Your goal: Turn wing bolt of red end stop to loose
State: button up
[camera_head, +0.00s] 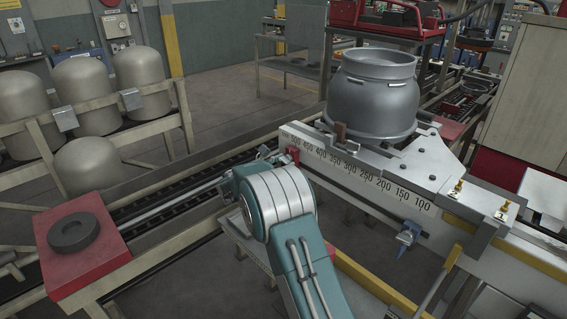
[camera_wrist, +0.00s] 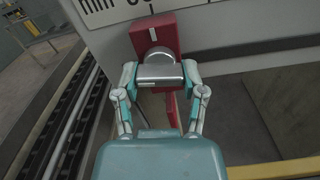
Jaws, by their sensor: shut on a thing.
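The red end stop (camera_wrist: 155,33) is a red block on the front face of the scale beam, in the upper middle of the wrist view. In the head view a small part of the red end stop (camera_head: 292,154) shows at the left end of the scale, above my arm. The silver wing bolt (camera_wrist: 160,69) sits on the front of the red block. My gripper (camera_wrist: 160,76) is shut on the wing bolt, with one finger at each side of it.
The white scale beam (camera_head: 375,182) carries printed numbers, and a grey metal vessel (camera_head: 373,95) stands behind it. A blue clamp (camera_head: 407,236) hangs at the beam's lower right. A yellow rail (camera_head: 365,277) runs below. A red block with a dark ring (camera_head: 74,232) stands at left.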

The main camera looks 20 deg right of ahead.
jog(key=shift+f, duration=0.35)
jog(key=o, duration=1)
jog(key=shift+o, duration=0.8)
jog(key=shift+r, duration=0.2)
jog(key=v, duration=1.2)
